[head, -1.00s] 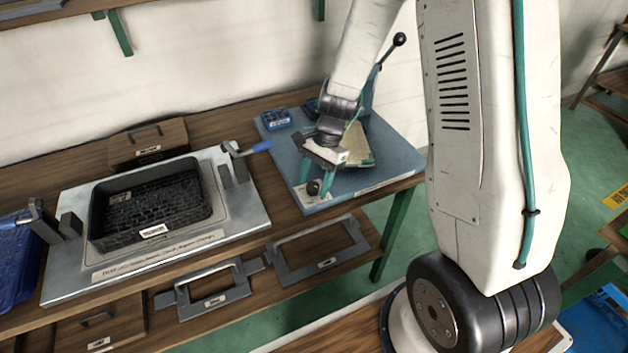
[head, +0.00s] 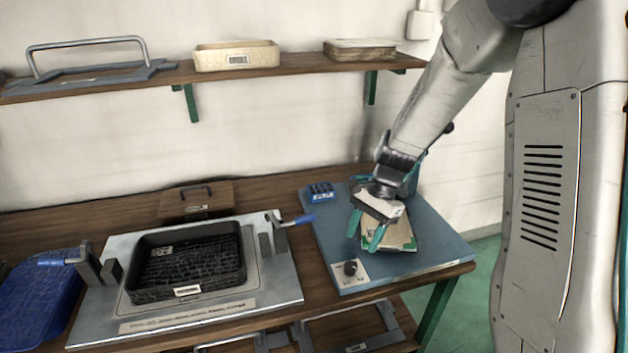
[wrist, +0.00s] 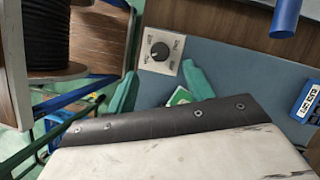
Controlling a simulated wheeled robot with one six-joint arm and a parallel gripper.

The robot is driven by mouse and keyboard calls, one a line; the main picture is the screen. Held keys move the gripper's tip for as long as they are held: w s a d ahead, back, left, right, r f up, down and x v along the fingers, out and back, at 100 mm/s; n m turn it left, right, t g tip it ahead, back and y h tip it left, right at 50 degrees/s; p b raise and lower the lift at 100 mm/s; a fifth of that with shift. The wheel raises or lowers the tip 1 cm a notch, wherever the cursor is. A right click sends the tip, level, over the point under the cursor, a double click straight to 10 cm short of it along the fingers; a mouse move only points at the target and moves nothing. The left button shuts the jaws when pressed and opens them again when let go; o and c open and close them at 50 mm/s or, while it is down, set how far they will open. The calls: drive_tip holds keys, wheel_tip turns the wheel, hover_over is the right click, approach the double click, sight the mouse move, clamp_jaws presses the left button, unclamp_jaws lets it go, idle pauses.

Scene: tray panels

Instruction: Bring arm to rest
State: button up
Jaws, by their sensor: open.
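My gripper (head: 368,232) is in the head view, above the blue-grey plate (head: 440,252) at the right end of the bench. Its teal fingers are apart with nothing between them. They hang over a tan-topped panel (head: 398,232) on that plate, behind the small black knob (head: 350,268). In the wrist view the two fingers (wrist: 158,92) also stand apart, and the knob (wrist: 160,52) on its pale square lies beyond them. My gripper's body hides much of the plate in that view.
A black tray (head: 188,290) sits in a metal fixture (head: 280,290) with a blue-handled clamp (head: 298,221). A blue tray (head: 40,310) lies at the far left. A small blue block (head: 318,190) is on the plate. A shelf (head: 285,72) with containers runs along the wall above.

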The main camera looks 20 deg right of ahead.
drive_tip(key=s+r+n+t+h, duration=0.1)
drive_tip(key=s+r+n+h, duration=0.1)
drive_tip(key=s+r+n, duration=0.4)
drive_tip(key=s+r+n+t+h, duration=0.2)
drive_tip(key=s+r+n, duration=0.5)
drive_tip(key=s+r, duration=0.6)
drive_tip(key=s, duration=0.4)
drive_tip(key=shift+s+a+r, duration=0.15)
drive_tip(key=shift+s+r, duration=0.15)
drive_tip(key=shift+s, duration=0.1)
